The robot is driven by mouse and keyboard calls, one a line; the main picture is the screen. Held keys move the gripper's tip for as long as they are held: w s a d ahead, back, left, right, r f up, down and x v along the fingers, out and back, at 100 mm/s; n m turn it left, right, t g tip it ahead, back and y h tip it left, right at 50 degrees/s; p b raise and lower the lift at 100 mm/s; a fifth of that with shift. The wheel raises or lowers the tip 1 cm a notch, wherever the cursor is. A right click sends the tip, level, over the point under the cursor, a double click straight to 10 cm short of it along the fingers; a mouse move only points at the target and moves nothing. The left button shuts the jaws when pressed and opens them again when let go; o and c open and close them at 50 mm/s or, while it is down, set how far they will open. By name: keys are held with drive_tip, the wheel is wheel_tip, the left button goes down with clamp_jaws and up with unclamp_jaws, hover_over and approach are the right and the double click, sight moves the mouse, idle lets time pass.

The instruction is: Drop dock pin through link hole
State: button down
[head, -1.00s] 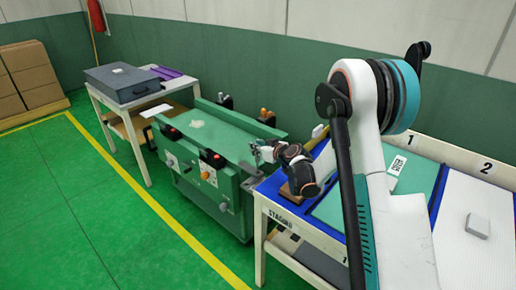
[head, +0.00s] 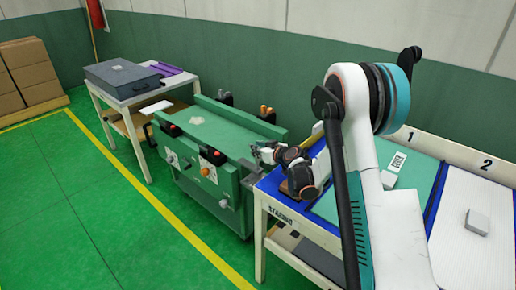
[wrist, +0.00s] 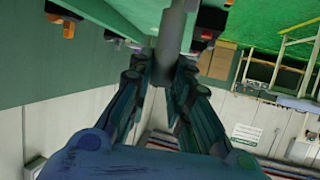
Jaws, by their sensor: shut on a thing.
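My gripper (wrist: 161,72) is shut on a grey cylindrical pin (wrist: 172,38), which runs up out of the top of the wrist view. In the head view my gripper (head: 262,152) is small, at the near right end of the green dock cart (head: 205,128). A grey metal piece (head: 252,168) sits at that end of the cart, close below the gripper. I cannot make out the link hole, or whether the pin touches anything. The pin's ends are not clear in either view.
A staging table (head: 262,212) with blue edging stands right of the cart, below my arm. It carries a white labelled box (head: 397,163) and a small grey block (head: 477,222). A white table with a grey case (head: 122,78) stands behind left. Green floor (head: 90,200) is clear at left.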

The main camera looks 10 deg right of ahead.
drive_tip(key=shift+f, duration=1.25)
drive_tip(key=c, duration=1.4)
unclamp_jaws()
wheel_tip(320, 180, up, 10)
drive_tip(key=shift+f, duration=0.1)
